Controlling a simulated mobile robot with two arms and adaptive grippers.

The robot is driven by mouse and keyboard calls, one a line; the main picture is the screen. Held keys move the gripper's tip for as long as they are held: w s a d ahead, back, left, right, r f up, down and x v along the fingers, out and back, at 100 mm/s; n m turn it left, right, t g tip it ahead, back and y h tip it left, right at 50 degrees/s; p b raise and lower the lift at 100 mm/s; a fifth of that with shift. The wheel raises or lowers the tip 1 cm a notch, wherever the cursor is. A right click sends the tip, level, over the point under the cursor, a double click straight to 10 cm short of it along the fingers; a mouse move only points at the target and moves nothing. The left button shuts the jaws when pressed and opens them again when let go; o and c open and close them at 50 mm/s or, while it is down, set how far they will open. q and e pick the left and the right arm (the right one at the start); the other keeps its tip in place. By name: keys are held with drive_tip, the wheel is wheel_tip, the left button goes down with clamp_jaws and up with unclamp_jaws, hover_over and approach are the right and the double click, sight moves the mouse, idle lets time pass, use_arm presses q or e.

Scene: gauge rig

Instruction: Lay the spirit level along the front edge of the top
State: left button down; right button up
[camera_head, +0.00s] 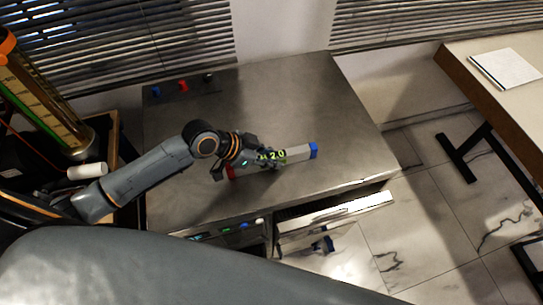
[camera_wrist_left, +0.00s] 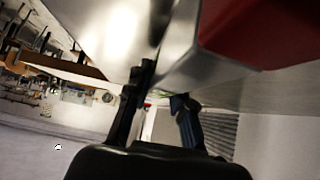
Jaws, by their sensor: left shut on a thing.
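The spirit level (camera_head: 298,153) is a silver-grey bar with a blue end cap on the right, a red end on the left and yellow-green marks near its middle. It is over the middle of the grey metal top (camera_head: 300,95), roughly parallel to the front edge. I cannot tell whether it touches the top. My left gripper (camera_head: 255,158) is shut on it left of its middle and hides part of it. In the left wrist view, the gripper (camera_wrist_left: 162,97) is at the level's silver side (camera_wrist_left: 190,65), its red end close to the camera. My right gripper is not in view.
A drawer (camera_head: 335,215) stands open below the front edge. Small red, blue and dark parts (camera_head: 183,85) sit at the top's back left. A glass column (camera_head: 45,105) and white cylinder (camera_head: 87,171) are at left. A table with a notepad (camera_head: 507,69) is at right.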

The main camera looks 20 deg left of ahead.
use_arm(q)
drive_tip(key=c, duration=1.2)
unclamp_jaws()
drive_tip(key=shift+f, duration=0.1)
drive_tip(key=shift+o, duration=0.2)
drive_tip(key=b+v, duration=0.1)
drive_tip(key=v, duration=1)
drive_tip(key=shift+s+a+r, duration=0.25)
drive_tip(key=shift+a+r, duration=0.05)
drive_tip(key=shift+r, duration=0.2)
drive_tip(key=shift+f, duration=0.1)
